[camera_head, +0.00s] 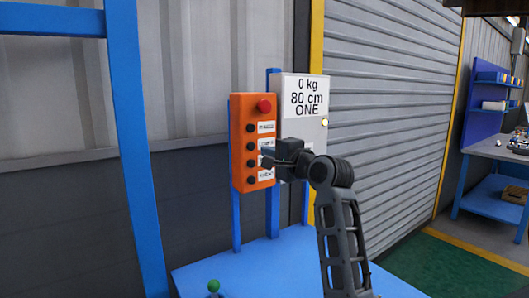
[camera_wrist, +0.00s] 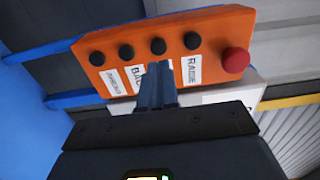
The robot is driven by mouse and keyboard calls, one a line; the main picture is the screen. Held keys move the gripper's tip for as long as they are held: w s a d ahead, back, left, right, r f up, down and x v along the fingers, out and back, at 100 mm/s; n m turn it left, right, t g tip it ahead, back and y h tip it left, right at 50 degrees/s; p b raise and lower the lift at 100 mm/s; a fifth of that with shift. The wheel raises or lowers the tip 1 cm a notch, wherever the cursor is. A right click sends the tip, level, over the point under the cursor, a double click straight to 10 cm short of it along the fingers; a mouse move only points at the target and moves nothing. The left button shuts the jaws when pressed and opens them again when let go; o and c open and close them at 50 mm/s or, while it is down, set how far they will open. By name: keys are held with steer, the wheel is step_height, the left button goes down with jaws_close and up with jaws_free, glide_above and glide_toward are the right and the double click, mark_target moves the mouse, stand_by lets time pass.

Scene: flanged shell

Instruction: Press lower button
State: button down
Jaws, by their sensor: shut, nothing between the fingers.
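An orange control box (camera_head: 240,165) stands upright at centre, with a red button (camera_head: 264,105) on top and a column of black buttons below. The wrist view shows the box (camera_wrist: 205,22) sideways, with the red button (camera_wrist: 235,60) at right. The black button nearest it (camera_wrist: 192,40) is labelled RAISE. The black button beside that one (camera_wrist: 158,46) has its label hidden behind my fingers; I cannot read "lower" anywhere. My gripper (camera_head: 266,156) is shut and empty in front of the box. In the wrist view its fingertips (camera_wrist: 158,68) lie just below that second button. I cannot tell whether they touch the box.
A white sign box (camera_head: 305,110) reading "0 kg 80 cm ONE" is mounted right behind the orange box. Blue posts (camera_head: 272,210) hold both above a blue platform (camera_head: 240,262). A tall blue frame (camera_head: 135,150) stands at left. A blue workbench (camera_head: 495,150) is far right.

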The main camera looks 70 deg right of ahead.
steer(key=b+v, duration=0.1)
steer(key=v, duration=0.6)
stand_by(0.8)
steer(key=s+a+f+n+y, duration=0.1)
steer(key=a+f+n+y, duration=0.2)
steer(key=a+f+n, duration=1.25)
steer(key=s+a+f+n+y, duration=0.3)
steer(key=s+a+f+n, duration=0.1)
steer(key=s+a, duration=0.6)
steer(key=s+a+f+n+y, duration=0.3)
steer(key=s+a+f+n, duration=0.2)
steer(key=s+a, duration=0.6)
steer(key=a, duration=0.3)
steer(key=shift+f+y, duration=0.15)
steer(key=shift+y, duration=0.15)
steer(key=c, duration=1.8)
jaws_free()
